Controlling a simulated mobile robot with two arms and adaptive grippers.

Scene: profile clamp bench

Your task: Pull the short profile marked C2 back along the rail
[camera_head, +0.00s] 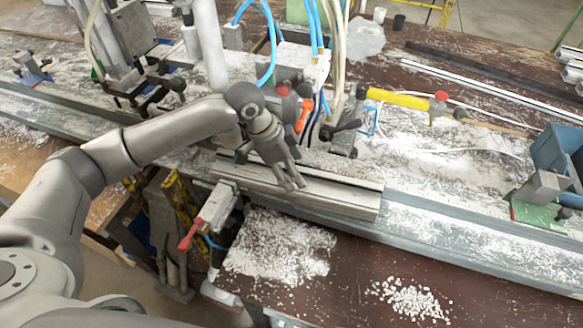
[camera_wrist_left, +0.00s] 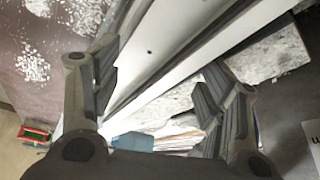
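A short grey-white profile (camera_head: 335,198) lies along the rail (camera_head: 440,238) in the middle of the head view; no C2 mark is legible on it. My left gripper (camera_head: 291,180) is over the profile's middle, pointing down at it. In the left wrist view the gripper (camera_wrist_left: 158,92) is open, its two fingers wide apart. A long pale profile face (camera_wrist_left: 165,45) runs diagonally between them there. Whether the fingertips touch it, I cannot tell. My right gripper is not in view.
A red-handled clamp (camera_head: 195,232) stands at the profile's left end. A yellow bar with a red knob (camera_head: 405,101) and blue hoses (camera_head: 270,50) are behind. White pellets (camera_head: 408,298) lie on the brown bench in front. A blue bin (camera_head: 560,155) is at right.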

